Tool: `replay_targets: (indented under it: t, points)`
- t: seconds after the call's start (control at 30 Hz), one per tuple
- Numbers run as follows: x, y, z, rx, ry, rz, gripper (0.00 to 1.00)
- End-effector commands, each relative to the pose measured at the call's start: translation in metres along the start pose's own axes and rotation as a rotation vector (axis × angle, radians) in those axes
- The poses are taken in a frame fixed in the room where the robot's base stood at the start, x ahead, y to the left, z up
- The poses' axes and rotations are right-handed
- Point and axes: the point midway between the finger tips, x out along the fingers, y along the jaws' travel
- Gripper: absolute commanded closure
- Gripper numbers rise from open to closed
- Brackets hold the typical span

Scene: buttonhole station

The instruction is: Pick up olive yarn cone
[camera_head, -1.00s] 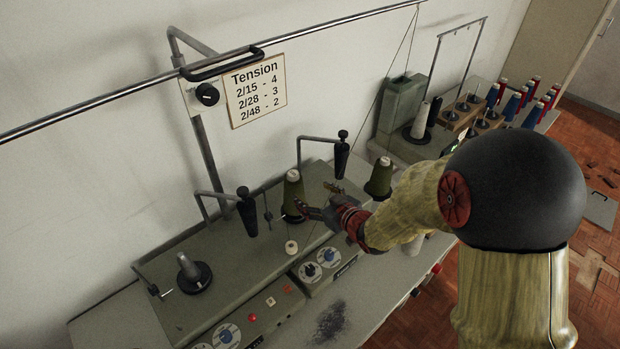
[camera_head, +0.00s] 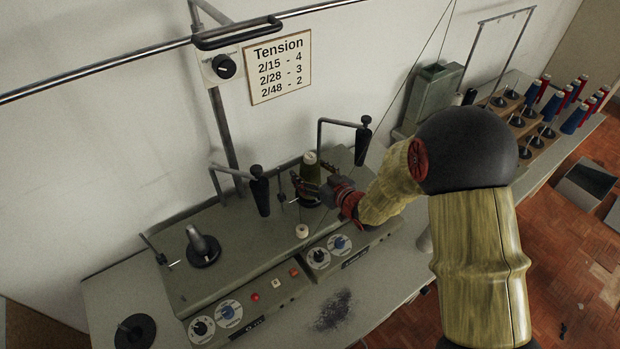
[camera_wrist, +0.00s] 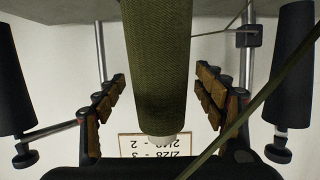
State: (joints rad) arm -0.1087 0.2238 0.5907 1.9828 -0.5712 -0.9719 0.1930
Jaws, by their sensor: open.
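The olive yarn cone (camera_head: 311,168) stands upright on the grey-green machine top, its pale tip up. My gripper (camera_head: 314,188) is at the cone in the head view, with the fingers beside its body. In the wrist view, which is upside down, the cone (camera_wrist: 157,70) runs down the middle between the two separated finger pads (camera_wrist: 161,88). A gap shows on each side, so my gripper is open around the cone and not closed on it. The cone's lower part is partly hidden by the gripper in the head view.
Black tensioner posts (camera_head: 261,192) (camera_head: 362,142) on bent rods stand on both sides of the cone. A thin thread crosses close by. An empty spindle (camera_head: 202,245) is at left. The tension sign (camera_head: 280,68) hangs behind.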

Motion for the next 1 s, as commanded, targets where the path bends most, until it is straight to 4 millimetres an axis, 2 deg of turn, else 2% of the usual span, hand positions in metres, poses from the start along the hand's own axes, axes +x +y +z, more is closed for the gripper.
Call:
replay_targets:
  t: [0.23,1.0]
  points:
    - [0.0025,0.0004,-0.001,0.0,0.0,0.001,0.3]
    - [0.0022,0.0005,-0.0007,0.0,0.0,0.001,0.74]
